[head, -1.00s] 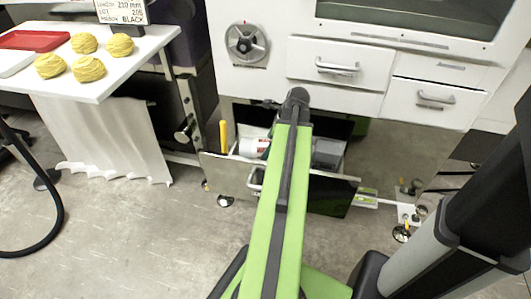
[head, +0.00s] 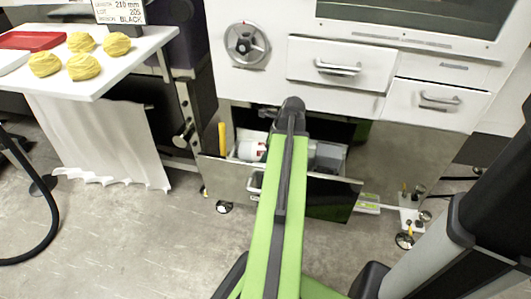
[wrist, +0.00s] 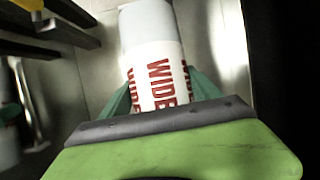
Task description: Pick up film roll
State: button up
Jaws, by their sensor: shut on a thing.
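The film roll (wrist: 158,62) is a white cylinder with red "WIDE" lettering and a pale grey end, in the middle of the wrist view. My gripper (wrist: 160,95) has its teal fingers on both sides of the roll and is shut on it. The green palm hides the roll's near end. In the head view my arm hides the gripper, over the open lower drawer (head: 330,203). A white cylinder (head: 251,150) with a red mark shows left of my arm there; I cannot tell whether it is the held roll.
A yellow upright piece (head: 222,138) stands at the drawer's left end, and a grey object (head: 328,156) lies right of my arm. The cabinet's upper drawers (head: 338,63) are shut above. A white table (head: 120,67) with several yellow balls stands at the left. The front floor is clear.

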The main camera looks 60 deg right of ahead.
grip_shut()
jog(key=shift+r+p, duration=0.65)
notch_tip(320, 180, up, 4)
jog(key=p, duration=0.3)
jog(key=shift+f, duration=0.25)
jog(key=s+d+r+p, duration=0.1)
jog(key=s+r+p, duration=0.5)
jog(key=s, duration=0.5)
jog(key=shift+s+p, duration=0.3)
jog(key=shift+p, duration=0.05)
